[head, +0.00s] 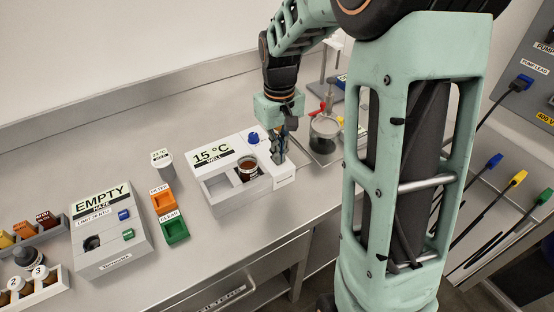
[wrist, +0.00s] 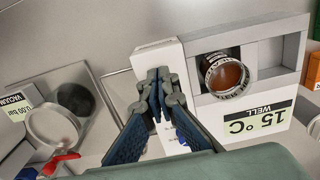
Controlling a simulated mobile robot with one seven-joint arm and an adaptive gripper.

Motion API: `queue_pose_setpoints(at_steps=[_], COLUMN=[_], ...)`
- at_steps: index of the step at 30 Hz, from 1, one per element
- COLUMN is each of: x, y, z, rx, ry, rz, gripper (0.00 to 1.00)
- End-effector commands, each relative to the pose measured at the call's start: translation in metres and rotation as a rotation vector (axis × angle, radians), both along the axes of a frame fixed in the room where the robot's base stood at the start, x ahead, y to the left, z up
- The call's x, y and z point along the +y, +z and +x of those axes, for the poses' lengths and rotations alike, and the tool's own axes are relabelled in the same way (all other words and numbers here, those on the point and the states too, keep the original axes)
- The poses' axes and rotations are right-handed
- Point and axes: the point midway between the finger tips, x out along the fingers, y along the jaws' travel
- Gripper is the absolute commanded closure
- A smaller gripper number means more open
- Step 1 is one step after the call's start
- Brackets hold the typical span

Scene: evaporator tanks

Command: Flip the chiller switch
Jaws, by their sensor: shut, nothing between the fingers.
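The chiller (head: 215,177) is a white and grey box with a "15 °C WELL" display (head: 213,153); the display is upside down in the wrist view (wrist: 258,122). A jar of brown liquid (head: 247,168) stands in its well and also shows in the wrist view (wrist: 224,74). A blue knob (head: 253,138) is on its top. My gripper (head: 280,158) is shut and empty, pointing down over the white strip on the chiller's right side. In the wrist view the closed fingertips (wrist: 158,78) cover part of this strip (wrist: 158,54).
Right of the chiller stands a vacuum apparatus (head: 325,128) with a red handle (wrist: 58,163). Orange (head: 163,201) and green (head: 175,231) trays and an "EMPTY" box (head: 108,240) are to the left. My arm hides part of the bench's right side.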

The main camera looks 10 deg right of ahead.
Motion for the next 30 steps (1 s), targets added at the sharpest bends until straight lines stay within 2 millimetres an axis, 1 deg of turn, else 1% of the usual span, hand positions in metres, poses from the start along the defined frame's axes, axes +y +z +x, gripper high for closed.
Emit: queue_pose_setpoints(at_steps=[6, 11, 30], x=[0.000, 0.000, 0.000], y=[-0.004, -0.001, 0.051], z=[0.000, 0.000, 0.000], rx=[0.000, 0.001, -0.001], ry=[0.000, 0.000, 0.000], rz=[0.000, 0.001, 0.000], gripper=[1.00, 1.00, 1.00])
